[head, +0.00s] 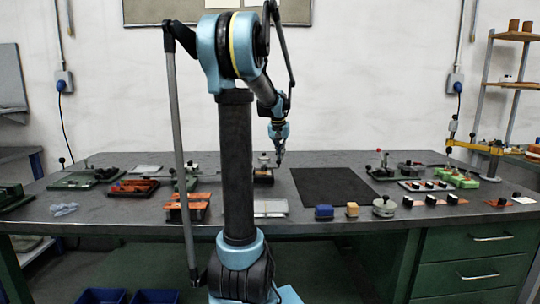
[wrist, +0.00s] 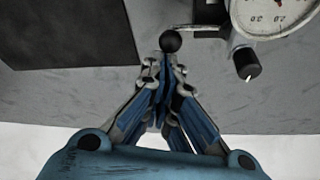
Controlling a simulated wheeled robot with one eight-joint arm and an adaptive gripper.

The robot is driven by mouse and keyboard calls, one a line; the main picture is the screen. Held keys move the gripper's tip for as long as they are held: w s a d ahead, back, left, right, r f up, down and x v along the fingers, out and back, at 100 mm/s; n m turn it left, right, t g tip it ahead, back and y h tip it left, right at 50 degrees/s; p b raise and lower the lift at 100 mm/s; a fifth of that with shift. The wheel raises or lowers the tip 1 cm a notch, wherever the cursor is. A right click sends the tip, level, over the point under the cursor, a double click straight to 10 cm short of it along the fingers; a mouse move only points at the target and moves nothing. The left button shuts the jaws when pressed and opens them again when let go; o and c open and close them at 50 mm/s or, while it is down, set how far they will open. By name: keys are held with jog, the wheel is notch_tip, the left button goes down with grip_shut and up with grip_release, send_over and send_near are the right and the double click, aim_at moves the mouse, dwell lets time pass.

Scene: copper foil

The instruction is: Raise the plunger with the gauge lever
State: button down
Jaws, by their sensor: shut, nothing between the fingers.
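My gripper (head: 280,160) hangs over the back middle of the bench in the head view, beside a small device (head: 263,173) partly hidden by my arm. In the wrist view my gripper (wrist: 164,70) is shut with nothing between its fingers. A black ball knob (wrist: 171,41), apparently the lever's end, lies just beyond the fingertips. I cannot tell if they touch it. A round white-faced gauge (wrist: 275,14) is at the upper right, cut off by the frame. A short black cylinder (wrist: 246,63) stands beside the gauge; I cannot tell whether it is the plunger.
A dark mat (head: 333,187) lies right of the gripper, and its surface also shows in the wrist view (wrist: 70,30). Several other devices stand along both sides of the bench (head: 300,226).

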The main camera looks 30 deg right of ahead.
jog(key=shift+s+a+m, duration=0.15)
jog(key=shift+s+m, duration=0.2)
jog(key=shift+m, duration=0.15)
jog(key=shift+s+a, duration=0.1)
jog(key=shift+s, duration=0.3)
jog(key=shift+r, duration=0.1)
jog(key=v, duration=1.1)
jog(key=shift+a+r, duration=0.35)
